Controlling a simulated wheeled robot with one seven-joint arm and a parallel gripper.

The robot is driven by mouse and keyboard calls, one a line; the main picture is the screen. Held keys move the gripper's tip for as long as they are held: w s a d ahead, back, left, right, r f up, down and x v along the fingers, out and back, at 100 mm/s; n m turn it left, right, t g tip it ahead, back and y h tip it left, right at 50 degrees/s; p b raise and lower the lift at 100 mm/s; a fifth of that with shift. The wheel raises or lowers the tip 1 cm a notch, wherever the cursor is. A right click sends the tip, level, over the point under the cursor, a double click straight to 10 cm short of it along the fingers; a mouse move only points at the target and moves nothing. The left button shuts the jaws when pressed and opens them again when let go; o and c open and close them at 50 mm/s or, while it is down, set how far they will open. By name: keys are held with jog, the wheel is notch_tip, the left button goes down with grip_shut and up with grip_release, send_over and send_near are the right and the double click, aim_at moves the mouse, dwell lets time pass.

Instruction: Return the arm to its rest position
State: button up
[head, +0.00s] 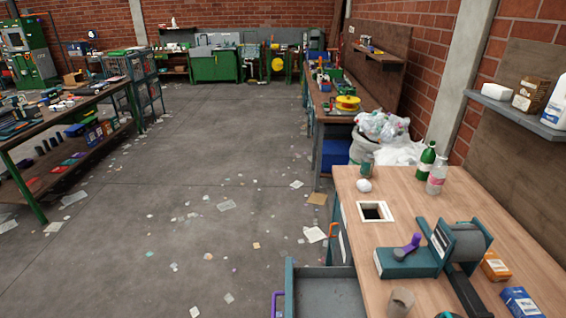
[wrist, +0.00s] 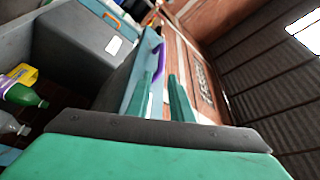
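My gripper (wrist: 165,100) shows in the wrist view as two green fingers with a gap between them. In the head view my gripper cannot be made out. The arm's rest position is not marked in either view.
A wooden workbench (head: 460,215) holds a teal device (head: 405,262), bottles (head: 437,176) and small boxes (head: 495,266). A grey bin (head: 330,292) with a purple handle (head: 277,303) stands at its left. Bottles (wrist: 22,95) lie at the wrist view's left. Littered floor (head: 180,200) is otherwise open.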

jog(key=s+d+r+n+g+y, duration=0.2)
jog(key=s+r+n, duration=0.5)
jog(key=s, duration=0.9)
jog(key=s+d+r+n+g+y, duration=0.2)
jog(key=s+d+r+n+y, duration=0.2)
jog(key=s+r+n, duration=0.4)
jog(key=s+r, duration=0.5)
jog(key=s, duration=0.3)
jog(key=shift+d+r, duration=0.3)
jog(key=shift+d, duration=0.1)
jog(key=shift+s, duration=0.1)
